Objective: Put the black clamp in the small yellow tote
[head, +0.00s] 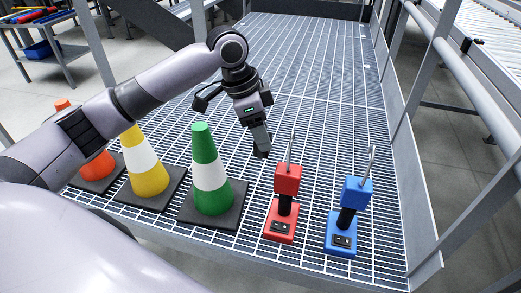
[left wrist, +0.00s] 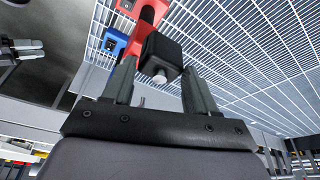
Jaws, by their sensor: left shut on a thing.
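My left gripper (head: 262,152) hangs above the grating, just left of and behind the red upright device. In the left wrist view its two fingers (left wrist: 158,85) are shut on a black block with a silver stub, which looks like the black clamp (left wrist: 166,50). In the head view the clamp barely shows against the dark fingertips. Only a grey pronged piece that looks like my right gripper (left wrist: 25,48) shows at the left edge of the wrist view, too small to read. The small yellow tote is in neither view.
A red device (head: 287,183) and a blue device (head: 349,195) with upright levers stand at the front right of the grating (head: 310,60). Green (head: 210,175), yellow (head: 145,165) and orange (head: 95,160) cones stand left. The grating behind is clear; a railing (head: 400,150) runs right.

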